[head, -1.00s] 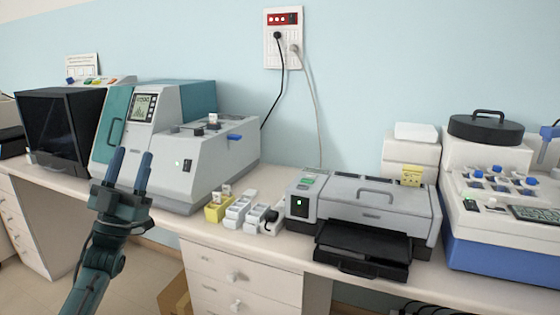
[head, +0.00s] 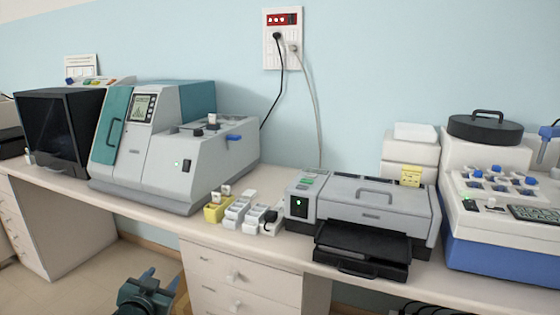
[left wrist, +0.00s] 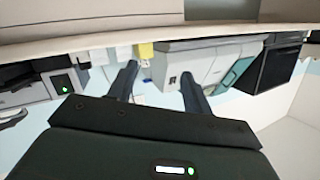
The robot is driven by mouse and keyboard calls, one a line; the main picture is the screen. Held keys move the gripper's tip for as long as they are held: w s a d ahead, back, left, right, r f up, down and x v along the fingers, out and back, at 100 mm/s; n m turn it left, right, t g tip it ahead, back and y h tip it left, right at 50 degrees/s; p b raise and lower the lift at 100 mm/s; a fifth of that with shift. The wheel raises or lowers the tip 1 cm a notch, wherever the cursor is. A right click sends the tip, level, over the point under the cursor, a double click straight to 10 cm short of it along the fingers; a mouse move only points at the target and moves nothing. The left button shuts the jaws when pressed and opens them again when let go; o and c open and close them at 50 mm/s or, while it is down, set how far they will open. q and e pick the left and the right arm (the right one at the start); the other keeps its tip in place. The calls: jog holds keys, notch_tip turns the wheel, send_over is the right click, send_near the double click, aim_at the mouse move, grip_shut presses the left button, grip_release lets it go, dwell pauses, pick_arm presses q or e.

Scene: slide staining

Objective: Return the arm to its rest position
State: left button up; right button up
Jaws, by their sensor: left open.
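My left gripper (head: 160,276) shows at the bottom of the head view, low in front of the bench and left of the drawers. Its arm is mostly cut off by the lower edge of the picture. In the left wrist view, its two dark fingers (left wrist: 160,70) stand apart with nothing between them. That view is upside down, with the bench edge (left wrist: 150,32) across the top. My right gripper is in neither view.
The bench (head: 75,193) holds a grey and teal machine (head: 165,160), small white and yellow racks (head: 237,212), a grey printer-like device (head: 375,210) and a blue-based instrument (head: 500,245). Drawers (head: 240,270) stand beside my gripper. Open floor lies to its left.

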pick_arm(q)
jog(key=s+d+f+g+h, duration=0.1)
jog(key=s+d+f, duration=0.3)
jog(key=s, duration=0.6)
jog(key=s+d+f+g+h, duration=0.1)
jog(key=s+d+f, duration=0.4)
jog(key=s, duration=0.6)
jog(key=s+d+f+g+h, duration=0.1)
jog(key=s+d+f, duration=0.3)
jog(key=s, duration=0.6)
jog(key=shift+s+d+f+n+g, duration=0.3)
jog(key=shift+d+f+g, duration=0.1)
jog(key=shift+d+g, duration=0.4)
jog(key=shift+a, duration=0.1)
